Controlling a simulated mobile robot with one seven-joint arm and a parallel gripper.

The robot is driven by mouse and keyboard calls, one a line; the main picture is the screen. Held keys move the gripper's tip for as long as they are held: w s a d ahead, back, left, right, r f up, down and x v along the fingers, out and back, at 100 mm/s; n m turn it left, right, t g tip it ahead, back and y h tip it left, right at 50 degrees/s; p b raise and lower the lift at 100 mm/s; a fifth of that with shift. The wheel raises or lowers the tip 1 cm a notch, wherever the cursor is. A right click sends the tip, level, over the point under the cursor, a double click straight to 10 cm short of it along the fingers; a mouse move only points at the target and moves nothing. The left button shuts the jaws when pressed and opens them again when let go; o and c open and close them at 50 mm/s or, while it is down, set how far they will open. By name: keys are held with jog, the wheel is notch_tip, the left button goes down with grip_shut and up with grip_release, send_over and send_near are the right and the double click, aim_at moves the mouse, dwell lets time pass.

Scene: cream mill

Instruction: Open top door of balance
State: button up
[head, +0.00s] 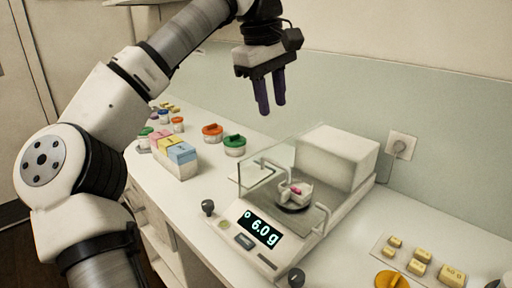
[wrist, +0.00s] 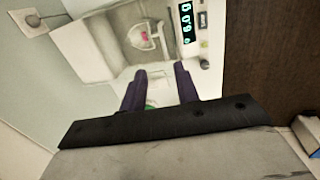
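The balance (head: 325,220) stands on the white bench, its lit display (head: 261,229) reading 6.0 g. A clear glass shield (head: 275,152) surrounds its pan, with a white block-shaped housing (head: 338,156) behind. A small white item with pink (head: 298,190) sits on the dark pan. Pale handles show at the glass; I cannot tell clearly which belongs to the top door or its exact position. My gripper (head: 272,108) hangs above and behind the balance's left side, apart from it, purple fingers down. In the wrist view the fingers (wrist: 161,72) are apart and empty, with the balance (wrist: 100,45) beyond.
Pink, yellow and blue boxes (head: 183,153) and jars with green (head: 235,141) and orange (head: 212,129) lids stand left of the balance. Several yellow weights (head: 420,268) lie at the front right. A wall socket (head: 401,145) is behind. The air around my gripper is clear.

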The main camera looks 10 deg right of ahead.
jog(key=p, duration=0.1)
send_over(273, 176)
jog(key=x, duration=0.4)
jog(key=s+a+x, duration=0.1)
jog(key=x, duration=0.4)
jog(key=a+x, duration=0.1)
jog(key=x, duration=0.3)
jog(key=shift+s+a+f, duration=0.25)
jog(key=shift+f, duration=0.25)
grip_shut()
